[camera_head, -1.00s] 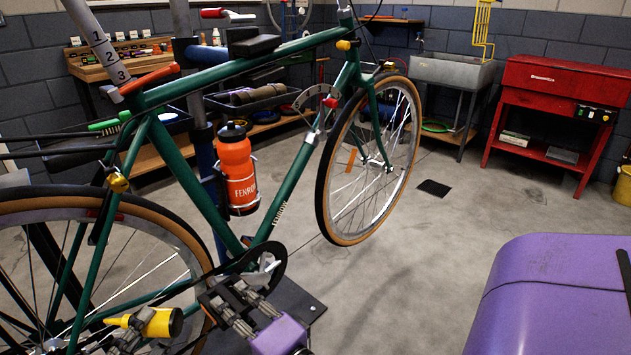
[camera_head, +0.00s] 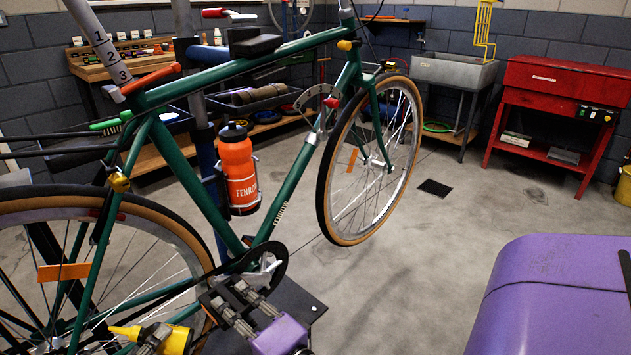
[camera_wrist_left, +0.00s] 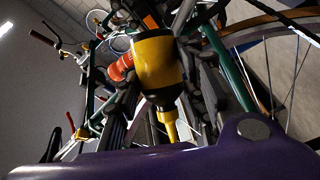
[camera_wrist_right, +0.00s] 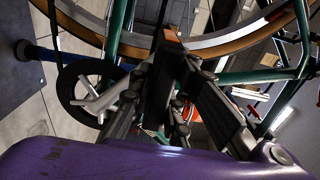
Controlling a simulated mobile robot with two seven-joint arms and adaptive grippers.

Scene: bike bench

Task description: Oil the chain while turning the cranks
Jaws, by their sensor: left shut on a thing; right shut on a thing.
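The green bicycle (camera_head: 290,185) has a dark chainring (camera_head: 272,272) low in the frame, with a silver crank beside it. The chainring also shows in the right wrist view (camera_wrist_right: 78,92). My left gripper (camera_head: 150,342) is shut on a yellow oil bottle (camera_head: 178,340), its nozzle pointing left in the head view. The left wrist view shows the bottle (camera_wrist_left: 155,62) between the fingers, nozzle toward the wrist. My right gripper (camera_head: 222,303) is shut on a dark pedal (camera_wrist_right: 160,85) at the crank. I cannot make out the chain's lower run or whether the nozzle touches it.
The rear wheel (camera_head: 190,240) stands close beside my left gripper, with an orange reflector (camera_head: 63,271) in its spokes. An orange water bottle (camera_head: 237,165) sits on the frame. A red cabinet (camera_head: 560,80) and grey sink (camera_head: 452,72) stand behind.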

